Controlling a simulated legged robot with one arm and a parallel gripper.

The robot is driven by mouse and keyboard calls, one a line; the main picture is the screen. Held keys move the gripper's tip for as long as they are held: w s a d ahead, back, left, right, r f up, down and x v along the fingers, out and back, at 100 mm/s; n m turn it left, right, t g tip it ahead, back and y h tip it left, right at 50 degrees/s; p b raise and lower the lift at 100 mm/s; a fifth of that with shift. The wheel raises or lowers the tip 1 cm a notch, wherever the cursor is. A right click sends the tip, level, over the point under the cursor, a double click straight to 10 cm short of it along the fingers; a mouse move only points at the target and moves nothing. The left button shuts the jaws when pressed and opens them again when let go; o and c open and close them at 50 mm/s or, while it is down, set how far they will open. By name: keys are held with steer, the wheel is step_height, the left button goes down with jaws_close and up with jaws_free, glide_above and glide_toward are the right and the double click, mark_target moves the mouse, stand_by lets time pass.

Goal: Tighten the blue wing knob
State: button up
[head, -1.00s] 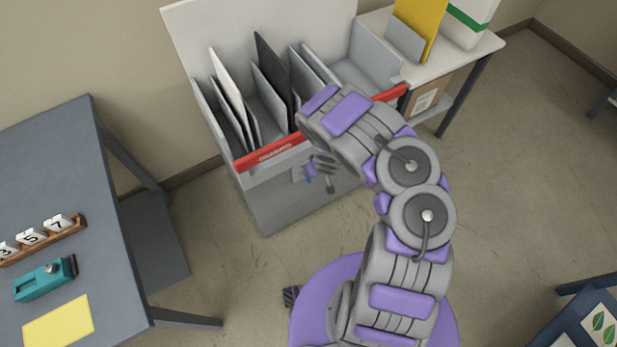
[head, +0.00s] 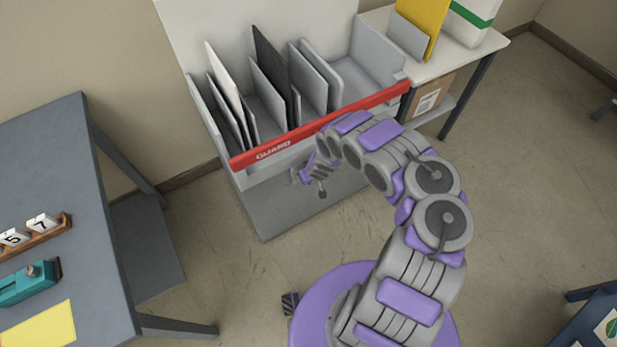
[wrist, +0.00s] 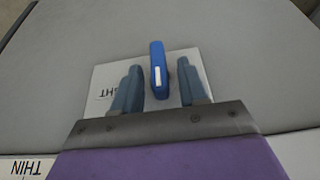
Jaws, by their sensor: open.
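The blue wing knob (wrist: 159,72) shows in the wrist view, on a pale label plate on the grey machine front. A short white mark is on its face. My gripper (wrist: 161,85) is open, with one finger on each side of the knob and a visible gap to both. I cannot tell how deep the fingers reach along it. In the head view my gripper (head: 310,178) is in front of the machine (head: 300,205), below the red guard bar (head: 330,122). The knob is hidden there by my gripper.
The pale plate (wrist: 110,80) carries partly covered lettering. Upright boards stand in the machine's slots above the red bar. A grey table (head: 60,180) with number tiles stands at left, a white table (head: 450,55) at back right. Floor between is clear.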

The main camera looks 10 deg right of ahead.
jaws_close()
stand_by(0.3)
